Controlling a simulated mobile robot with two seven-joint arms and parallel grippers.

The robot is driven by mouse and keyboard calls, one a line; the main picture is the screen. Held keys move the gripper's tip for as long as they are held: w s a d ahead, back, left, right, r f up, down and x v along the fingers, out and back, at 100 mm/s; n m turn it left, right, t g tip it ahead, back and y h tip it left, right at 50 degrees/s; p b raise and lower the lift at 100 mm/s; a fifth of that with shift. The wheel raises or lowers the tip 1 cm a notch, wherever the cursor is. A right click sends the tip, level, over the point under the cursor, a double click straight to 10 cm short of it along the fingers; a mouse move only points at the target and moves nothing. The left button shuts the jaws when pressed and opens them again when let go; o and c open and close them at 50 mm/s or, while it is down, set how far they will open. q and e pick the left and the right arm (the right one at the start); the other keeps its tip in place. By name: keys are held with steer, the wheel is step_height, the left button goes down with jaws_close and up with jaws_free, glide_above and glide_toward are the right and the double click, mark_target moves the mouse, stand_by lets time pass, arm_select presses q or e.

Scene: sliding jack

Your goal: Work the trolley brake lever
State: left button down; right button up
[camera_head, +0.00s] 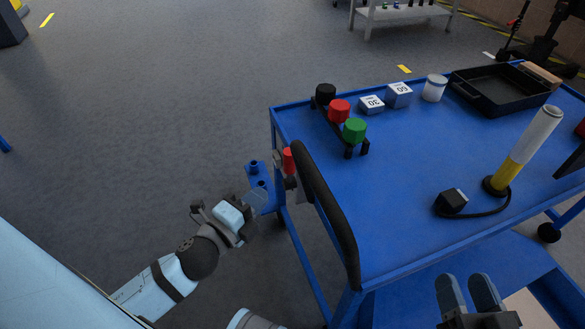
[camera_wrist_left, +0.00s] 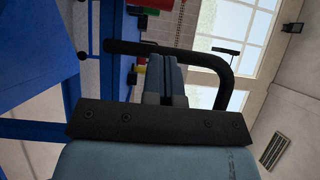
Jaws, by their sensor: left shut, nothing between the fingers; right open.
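The blue trolley (camera_head: 400,205) fills the right of the head view. A small lever with a red grip (camera_head: 288,160) stands on a grey mount at its near-left side, by the black push handle (camera_head: 328,210). I take it for the brake lever. My left gripper (camera_head: 262,198) is shut and empty, just below and left of the red grip; I cannot tell whether it touches anything. Its closed fingers also show in the left wrist view (camera_wrist_left: 168,78), in front of the black handle (camera_wrist_left: 215,60). My right gripper (camera_head: 468,292) is open and empty over the trolley's near side.
A blue bracket (camera_head: 260,182) with short posts juts out beside the lever. On the trolley top are black, red (camera_head: 340,109) and green knobs, labelled blocks (camera_head: 398,95), a white jar (camera_head: 434,88), a black tray (camera_head: 500,90) and a yellow-white lamp (camera_head: 525,150).

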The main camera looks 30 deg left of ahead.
mark_target(285, 169)
arm_select(q)
steer(key=w, duration=0.3)
steer(key=w+b, duration=0.1)
steer(key=w, duration=0.2)
steer(key=w+d, duration=0.1)
steer(key=w, duration=0.2)
steer(key=shift+w+r, duration=0.2)
steer(key=shift+w, duration=0.1)
arm_select(e)
step_height(285, 169, down, 2)
steer(key=shift+a+f+g, duration=0.1)
steer(key=shift+g, duration=0.3)
